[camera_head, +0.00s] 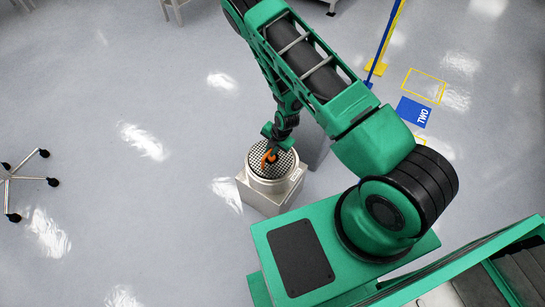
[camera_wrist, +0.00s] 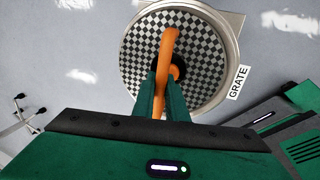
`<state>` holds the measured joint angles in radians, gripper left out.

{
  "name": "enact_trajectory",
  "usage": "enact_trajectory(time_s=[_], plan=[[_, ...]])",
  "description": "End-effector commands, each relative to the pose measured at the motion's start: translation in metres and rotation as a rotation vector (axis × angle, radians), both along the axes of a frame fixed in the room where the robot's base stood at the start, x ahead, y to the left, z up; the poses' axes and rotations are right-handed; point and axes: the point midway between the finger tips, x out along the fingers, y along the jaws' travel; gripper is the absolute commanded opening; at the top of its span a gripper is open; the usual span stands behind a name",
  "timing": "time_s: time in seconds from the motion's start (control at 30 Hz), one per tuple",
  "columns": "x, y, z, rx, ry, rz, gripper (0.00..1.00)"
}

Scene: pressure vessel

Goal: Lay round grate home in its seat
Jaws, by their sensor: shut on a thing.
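The round grate (camera_head: 286,161) is a black-and-white checkered disc with an orange handle (camera_head: 269,158). It lies over the round metal mouth of the vessel (camera_head: 276,186). In the wrist view the grate (camera_wrist: 199,62) appears inside the pale rim (camera_wrist: 222,88), with more rim showing on the right than on the left. My gripper (camera_wrist: 163,92) is shut on the orange handle (camera_wrist: 171,42); its fingers hide the grate's near part. I cannot tell whether the grate rests in its seat or hangs just above it.
The vessel stands on a square metal base (camera_head: 258,202) with a GRATE label (camera_wrist: 237,82). A grey block (camera_head: 315,148) stands close behind it. A wheeled chair base (camera_head: 12,180) is at far left. A blue post (camera_head: 383,45) is at upper right.

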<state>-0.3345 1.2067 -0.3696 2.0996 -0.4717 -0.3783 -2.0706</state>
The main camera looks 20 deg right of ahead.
Motion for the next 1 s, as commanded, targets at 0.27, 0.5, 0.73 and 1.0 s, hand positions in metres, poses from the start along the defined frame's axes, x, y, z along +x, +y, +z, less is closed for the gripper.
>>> enact_trajectory(time_s=[0.27,0.5,0.73,1.0], plan=[[0.000,0.000,0.000,0.001,-0.001,0.000,0.00],[0.001,0.000,0.000,0.001,-0.002,0.000,0.00],[0.001,0.000,0.008,0.000,-0.002,0.001,0.00],[0.002,0.001,0.048,0.002,-0.005,0.000,0.00]])
